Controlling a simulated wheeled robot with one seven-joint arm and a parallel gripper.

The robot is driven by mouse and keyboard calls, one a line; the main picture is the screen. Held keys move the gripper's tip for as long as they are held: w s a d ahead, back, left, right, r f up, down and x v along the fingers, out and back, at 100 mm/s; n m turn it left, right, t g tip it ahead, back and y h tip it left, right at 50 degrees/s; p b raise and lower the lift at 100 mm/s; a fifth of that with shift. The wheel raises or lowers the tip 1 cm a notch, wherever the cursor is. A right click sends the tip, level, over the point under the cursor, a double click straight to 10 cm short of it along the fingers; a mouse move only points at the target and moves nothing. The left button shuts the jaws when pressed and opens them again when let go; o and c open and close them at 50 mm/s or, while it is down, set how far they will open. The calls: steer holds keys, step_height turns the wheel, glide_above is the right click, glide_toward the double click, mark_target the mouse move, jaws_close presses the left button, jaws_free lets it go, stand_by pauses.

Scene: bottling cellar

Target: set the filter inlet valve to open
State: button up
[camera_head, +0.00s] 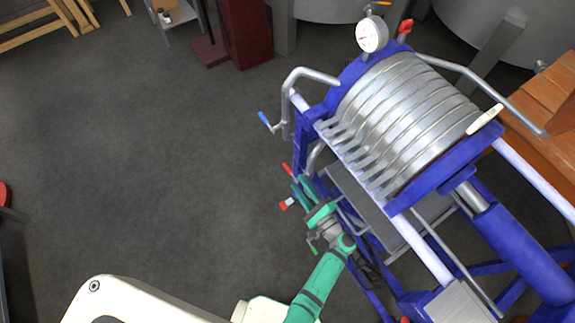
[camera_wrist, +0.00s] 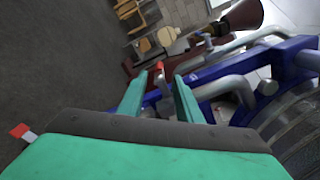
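The plate filter (camera_head: 395,115) has silver plates in a blue frame. A red lever (camera_head: 287,170) stands out from its lower left side; it also shows in the wrist view (camera_wrist: 159,68). A blue lever (camera_head: 265,120) sits on the bent pipe above it. No label shows which valve is the inlet. My teal gripper (camera_head: 300,188) is beside the frame, close to the red lever. In the wrist view my fingers (camera_wrist: 160,97) are apart, and the red lever's tip shows between and just beyond them. I cannot tell whether they touch it. The valve body is partly hidden.
A pressure gauge (camera_head: 372,34) and another red lever (camera_head: 406,28) top the filter. A small red-and-white piece (camera_head: 287,203) is left of my gripper. A dark red stand (camera_head: 244,35) is behind. The floor (camera_head: 150,150) on the left is clear.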

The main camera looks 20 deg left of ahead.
mark_target(290, 173)
steer(key=x, duration=0.9)
steer(key=shift+a, duration=0.1)
jaws_close()
steer(key=shift+f, duration=0.1)
